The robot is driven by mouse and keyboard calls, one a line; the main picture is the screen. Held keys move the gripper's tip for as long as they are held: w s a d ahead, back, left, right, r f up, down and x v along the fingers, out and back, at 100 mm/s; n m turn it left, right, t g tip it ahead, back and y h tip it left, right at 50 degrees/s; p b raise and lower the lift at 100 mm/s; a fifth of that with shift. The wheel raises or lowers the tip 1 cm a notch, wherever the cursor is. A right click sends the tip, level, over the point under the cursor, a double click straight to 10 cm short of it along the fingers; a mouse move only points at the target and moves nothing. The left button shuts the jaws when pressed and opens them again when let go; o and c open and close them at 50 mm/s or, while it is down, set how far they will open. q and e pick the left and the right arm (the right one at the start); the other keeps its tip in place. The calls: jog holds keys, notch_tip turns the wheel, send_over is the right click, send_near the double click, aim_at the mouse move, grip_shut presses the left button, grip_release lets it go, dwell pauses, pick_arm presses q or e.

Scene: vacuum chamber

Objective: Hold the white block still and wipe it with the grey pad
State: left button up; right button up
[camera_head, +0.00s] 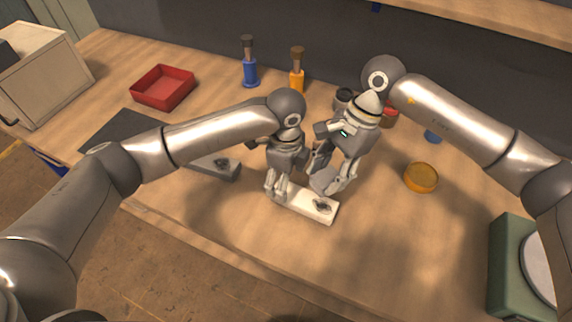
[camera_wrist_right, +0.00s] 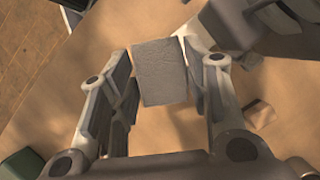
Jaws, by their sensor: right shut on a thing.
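The white block (camera_head: 298,200) lies on the wooden table, with a dark mark near its right end. My left gripper (camera_head: 276,188) is at the block's left end, fingers pointing down; whether they close on it is hidden. My right gripper (camera_head: 335,183) is shut on the grey pad (camera_head: 324,181), just behind the block's right part. The right wrist view shows the grey pad (camera_wrist_right: 160,72) between the fingers of the right gripper (camera_wrist_right: 165,85). I cannot tell whether the pad touches the block.
A grey block (camera_head: 212,168) lies left of the left gripper. A red tray (camera_head: 163,88), blue-handled tool (camera_head: 250,72) and orange-handled tool (camera_head: 297,78) stand at the back. An orange round dish (camera_head: 421,178) is right; a green device (camera_head: 512,265) stands front right. Table front centre is clear.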

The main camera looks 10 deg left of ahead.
aim_at(304, 201)
pick_arm(q)
notch_tip(304, 201, down, 6)
jog(key=shift+f, duration=0.1)
dwell(0.4)
jog(key=c, duration=1.3)
jog(key=shift+c, duration=0.2)
